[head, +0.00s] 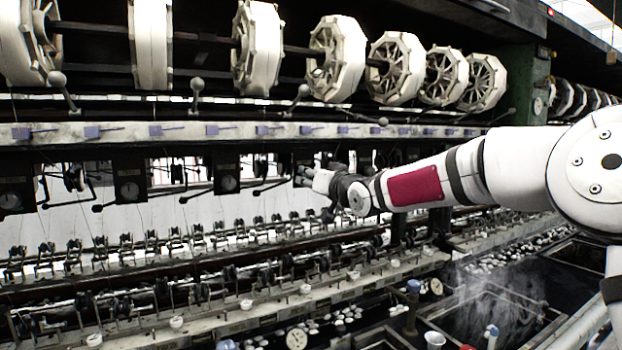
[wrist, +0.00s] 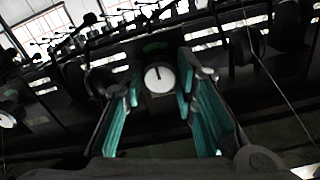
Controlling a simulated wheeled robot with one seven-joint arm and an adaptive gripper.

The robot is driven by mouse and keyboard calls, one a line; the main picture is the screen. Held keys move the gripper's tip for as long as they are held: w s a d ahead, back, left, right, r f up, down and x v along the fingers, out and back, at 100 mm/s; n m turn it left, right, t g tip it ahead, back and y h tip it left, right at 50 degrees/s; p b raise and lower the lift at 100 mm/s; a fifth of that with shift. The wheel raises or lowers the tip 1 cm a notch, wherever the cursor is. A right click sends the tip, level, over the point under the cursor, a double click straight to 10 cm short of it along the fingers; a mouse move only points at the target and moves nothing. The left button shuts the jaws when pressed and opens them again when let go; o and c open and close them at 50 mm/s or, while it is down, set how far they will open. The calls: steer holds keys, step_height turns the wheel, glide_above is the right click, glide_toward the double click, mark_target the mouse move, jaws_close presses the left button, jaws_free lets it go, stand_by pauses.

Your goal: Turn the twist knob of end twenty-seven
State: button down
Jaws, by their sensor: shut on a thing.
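My gripper (head: 305,177) reaches in from the right to the row of dark boxes under the grey rail. In the wrist view its two teal-padded fingers (wrist: 160,95) stand on either side of a round white twist knob (wrist: 160,77) with a dark pointer line, pointing nearly straight up. The jaws are shut on this knob, though the exact contact is hard to see. The knob sits on a dark box with a small green mark above it. In the head view the gripper hides this knob. No end number is readable.
Similar dark boxes with round dials (head: 228,183) hang to the left, with thin levers between them. Large white reels (head: 337,60) sit above. Below are rows of small guides, white cups (head: 245,304) and dark water basins (head: 490,305) with steam.

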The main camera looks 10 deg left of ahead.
steer(key=shift+f, duration=0.25)
steer(key=c, duration=1.3)
jaws_free()
steer(key=shift+r, duration=0.1)
steer(key=shift+s+d+r, duration=0.1)
steer(key=shift+s+d, duration=0.2)
steer(key=shift+s, duration=0.1)
steer(key=v, duration=1.1)
